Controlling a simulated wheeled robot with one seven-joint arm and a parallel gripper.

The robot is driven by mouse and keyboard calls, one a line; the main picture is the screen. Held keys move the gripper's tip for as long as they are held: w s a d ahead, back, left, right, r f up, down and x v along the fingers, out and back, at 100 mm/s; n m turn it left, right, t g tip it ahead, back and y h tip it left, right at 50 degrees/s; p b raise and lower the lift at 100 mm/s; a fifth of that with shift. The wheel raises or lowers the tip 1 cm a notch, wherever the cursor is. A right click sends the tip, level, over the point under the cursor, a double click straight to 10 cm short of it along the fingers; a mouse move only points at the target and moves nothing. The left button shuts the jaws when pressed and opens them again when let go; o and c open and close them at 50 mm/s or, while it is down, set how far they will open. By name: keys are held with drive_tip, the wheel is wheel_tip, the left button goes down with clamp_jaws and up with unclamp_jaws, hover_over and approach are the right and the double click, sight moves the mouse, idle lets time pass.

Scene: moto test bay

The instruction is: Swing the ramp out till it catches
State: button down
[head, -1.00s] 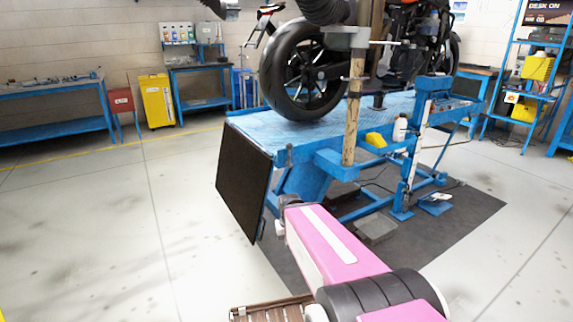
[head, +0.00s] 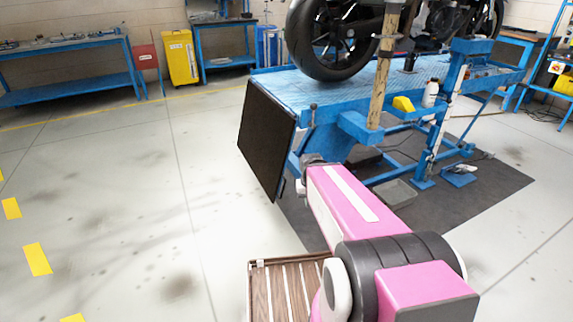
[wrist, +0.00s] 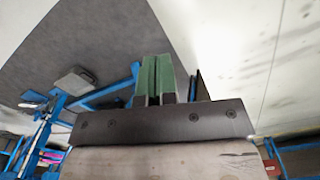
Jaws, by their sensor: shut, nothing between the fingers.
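The ramp (head: 266,140) is a dark flat panel at the near end of the blue motorcycle lift (head: 285,88). In the head view it hangs steeply down from the table's end, its lower edge above the floor. My pink arm reaches toward the lift just right of the ramp, and its far end is partly hidden there. My gripper shows only in the wrist view (wrist: 154,78), with its green fingers together and nothing between them. A thin dark edge stands just right of the fingers there; I cannot tell whether it is the ramp or whether they touch.
A motorcycle (head: 335,40) stands on the lift. A wooden post (head: 380,85) rises beside the lift's near corner. A dark mat (head: 490,190) lies under the lift. A yellow cabinet (head: 179,60) and blue workbench (head: 75,85) stand at the back. The floor left of the ramp is clear.

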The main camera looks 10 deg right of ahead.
idle(0.3)
drive_tip(key=c, duration=1.4)
unclamp_jaws()
drive_tip(key=shift+w+f, duration=0.1)
drive_tip(key=w+d+f+n+t+h, duration=0.2)
drive_tip(key=w+f+n+h, duration=0.9)
drive_tip(key=w, duration=0.4)
drive_tip(key=w+a+f+n+t, duration=1.1)
drive_tip(key=w+a+n+t, duration=0.15)
drive_tip(key=n, duration=0.25)
drive_tip(key=x, duration=1)
drive_tip(key=shift+w+g+h, duration=0.25)
drive_tip(key=shift+g+h, duration=0.05)
drive_tip(key=shift+g, duration=0.05)
drive_tip(key=shift+f, duration=0.15)
clamp_jaws()
